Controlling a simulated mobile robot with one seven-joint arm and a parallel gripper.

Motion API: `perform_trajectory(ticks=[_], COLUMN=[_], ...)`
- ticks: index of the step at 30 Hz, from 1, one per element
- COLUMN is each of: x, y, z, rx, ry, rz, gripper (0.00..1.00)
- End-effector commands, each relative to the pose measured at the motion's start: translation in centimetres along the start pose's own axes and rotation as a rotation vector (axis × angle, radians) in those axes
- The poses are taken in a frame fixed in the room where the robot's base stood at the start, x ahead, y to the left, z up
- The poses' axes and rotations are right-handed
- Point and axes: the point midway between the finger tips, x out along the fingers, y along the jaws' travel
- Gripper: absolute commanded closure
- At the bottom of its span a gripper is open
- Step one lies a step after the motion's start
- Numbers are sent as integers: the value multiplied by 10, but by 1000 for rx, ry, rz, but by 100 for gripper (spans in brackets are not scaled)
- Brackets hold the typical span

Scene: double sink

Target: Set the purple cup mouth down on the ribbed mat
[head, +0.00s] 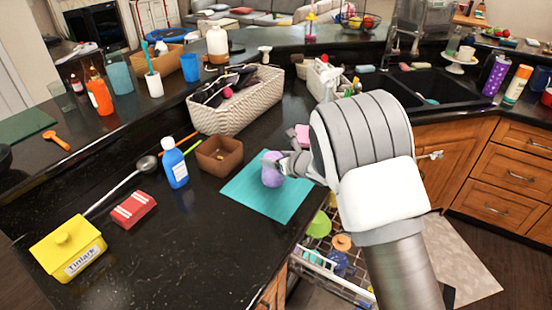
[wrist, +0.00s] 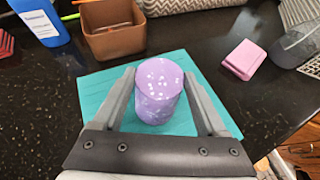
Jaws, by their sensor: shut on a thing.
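The purple cup (head: 271,170) is upright over the teal mat (head: 264,206), near its middle; it also shows in the wrist view (wrist: 158,92). Its closed, white-speckled end faces up, so its mouth faces down. My gripper (wrist: 158,78) has one finger on each side of the cup and is shut on it. The teal mat in the wrist view (wrist: 94,98) spreads out around the cup. The cup's lower edge is at or very close to the mat; I cannot tell whether they touch.
A brown box (head: 218,155) and a blue bottle (head: 174,163) stand left of the mat. A pink block (wrist: 244,59) lies beyond its right side. A woven basket (head: 238,110) stands behind. An open dishwasher rack (head: 325,262) is below the counter edge.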

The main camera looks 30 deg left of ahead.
Motion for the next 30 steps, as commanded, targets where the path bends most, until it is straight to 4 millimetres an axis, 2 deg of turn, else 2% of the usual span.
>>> perform_trajectory(ticks=[2,3,6,17,23,30], x=[0,0,0,-5,-32,-76], y=[0,0,0,0,-1,0], z=[0,0,0,0,0,0], rx=[0,0,0,0,1,0], ry=[-1,-1,-1,-1,-2,-2], rz=[0,0,0,-1,-2,-1], gripper=[88,18,0,0,0,0])
